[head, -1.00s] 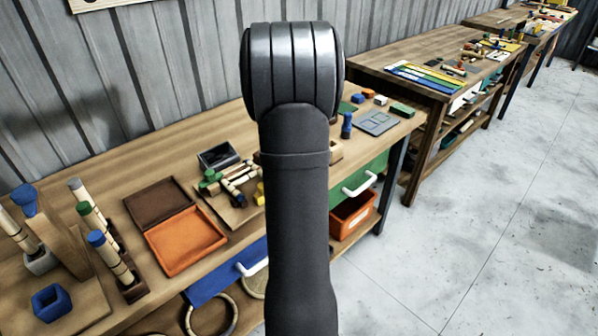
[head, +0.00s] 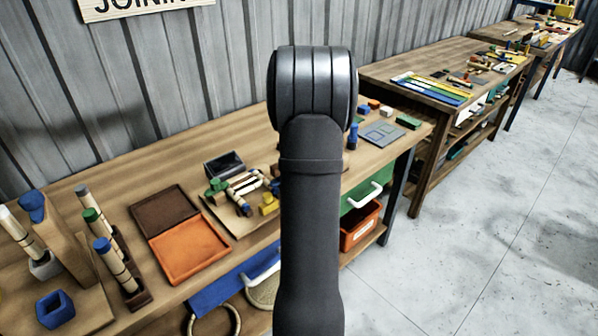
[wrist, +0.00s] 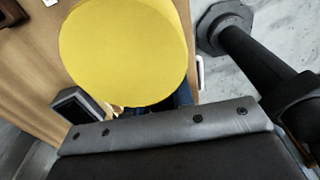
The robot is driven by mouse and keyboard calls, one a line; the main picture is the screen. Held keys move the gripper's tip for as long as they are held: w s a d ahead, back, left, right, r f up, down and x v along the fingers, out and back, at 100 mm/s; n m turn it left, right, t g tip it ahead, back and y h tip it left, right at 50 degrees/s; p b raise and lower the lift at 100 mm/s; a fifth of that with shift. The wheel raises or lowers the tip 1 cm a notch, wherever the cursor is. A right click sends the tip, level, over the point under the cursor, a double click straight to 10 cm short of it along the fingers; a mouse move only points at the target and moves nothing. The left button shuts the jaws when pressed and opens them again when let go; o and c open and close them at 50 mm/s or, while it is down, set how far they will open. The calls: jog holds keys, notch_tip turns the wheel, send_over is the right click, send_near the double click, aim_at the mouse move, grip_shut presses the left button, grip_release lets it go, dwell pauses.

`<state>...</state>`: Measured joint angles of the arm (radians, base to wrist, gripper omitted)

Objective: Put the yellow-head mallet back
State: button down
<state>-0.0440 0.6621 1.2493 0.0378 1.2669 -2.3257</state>
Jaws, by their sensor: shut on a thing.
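The mallet's round yellow head (wrist: 125,50) fills the upper middle of the wrist view, very close to the camera. My gripper (wrist: 165,128) shows there as a grey bolted edge just below the head. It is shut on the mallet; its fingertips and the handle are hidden. In the head view my arm hides the gripper and the mallet.
An open brown and orange box (head: 190,258) lies mid-bench. Right of it is a board with a jointed piece (head: 245,185) and yellow blocks (head: 268,203). A blue square cup (head: 54,309) stands front left. A blue drawer (head: 222,292) is under the bench edge.

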jog(key=shift+w+a+f, duration=0.15)
jog(key=shift+a+f, duration=0.1)
jog(key=shift+f, duration=0.6)
jog(key=shift+w+a+f, duration=0.15)
jog(key=shift+a+f, duration=0.1)
jog(key=shift+f, duration=0.55)
jog(key=shift+w+a+f, duration=0.15)
jog(key=shift+a+f, duration=0.1)
jog(key=shift+f, duration=0.6)
jog(key=shift+f, duration=0.55)
